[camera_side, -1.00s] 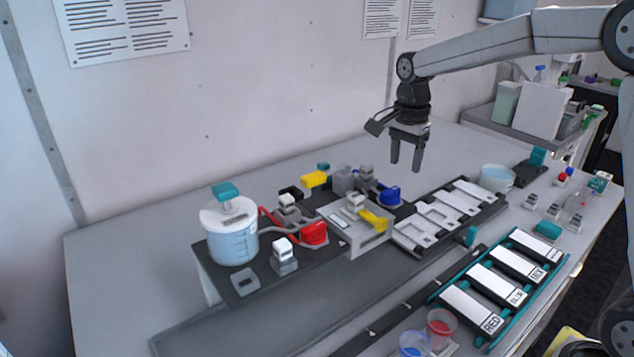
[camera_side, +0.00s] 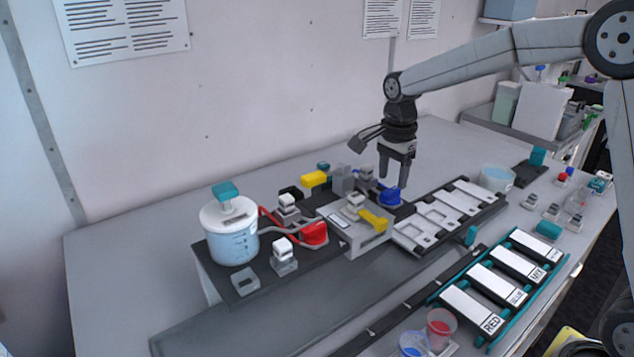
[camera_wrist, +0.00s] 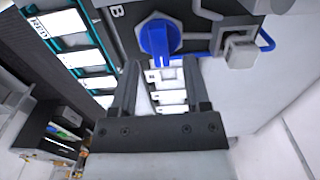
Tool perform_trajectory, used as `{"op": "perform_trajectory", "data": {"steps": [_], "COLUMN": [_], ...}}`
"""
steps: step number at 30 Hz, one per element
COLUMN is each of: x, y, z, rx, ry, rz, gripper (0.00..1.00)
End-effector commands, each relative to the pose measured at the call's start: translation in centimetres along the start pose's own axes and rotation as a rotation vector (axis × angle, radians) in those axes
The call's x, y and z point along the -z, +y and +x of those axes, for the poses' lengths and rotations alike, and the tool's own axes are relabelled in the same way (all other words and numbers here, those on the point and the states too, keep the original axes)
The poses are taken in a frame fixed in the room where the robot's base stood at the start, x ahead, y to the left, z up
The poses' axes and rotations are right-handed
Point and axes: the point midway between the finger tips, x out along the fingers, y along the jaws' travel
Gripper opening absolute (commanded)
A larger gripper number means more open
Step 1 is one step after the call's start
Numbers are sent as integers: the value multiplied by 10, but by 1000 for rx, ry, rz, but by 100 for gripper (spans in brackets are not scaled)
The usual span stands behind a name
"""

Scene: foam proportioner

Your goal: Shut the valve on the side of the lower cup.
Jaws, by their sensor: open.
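My gripper (camera_side: 394,180) points down with its two fingers apart and nothing between them. It is above and just behind the blue valve knob (camera_side: 389,197) on the dark platform. In the wrist view, the blue knob (camera_wrist: 159,38) lies just beyond the open fingertips (camera_wrist: 161,66), its raised grip bar running up and down the picture. No contact shows. A red valve knob (camera_side: 314,233) sits farther left on the platform. A yellow lever (camera_side: 372,219) is on the grey box between them. I cannot tell which part is the lower cup.
A lidded container of pale blue liquid (camera_side: 232,238) stands at the platform's left end. A rack of white plates (camera_side: 440,218) lies right of the blue knob. Labelled slides (camera_side: 490,292) and a cup of red liquid (camera_side: 440,328) are in front.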

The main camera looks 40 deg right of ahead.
Motion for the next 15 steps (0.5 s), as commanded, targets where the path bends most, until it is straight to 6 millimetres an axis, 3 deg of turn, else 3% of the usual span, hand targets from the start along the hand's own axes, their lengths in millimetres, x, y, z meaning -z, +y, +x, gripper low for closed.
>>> {"op": "perform_trajectory", "data": {"steps": [6, 15], "x": [0, 0], "y": [0, 0], "z": [24, 32], "rx": [-2, 0], "ry": [0, 0], "rz": [0, 0], "gripper": [61, 61]}}
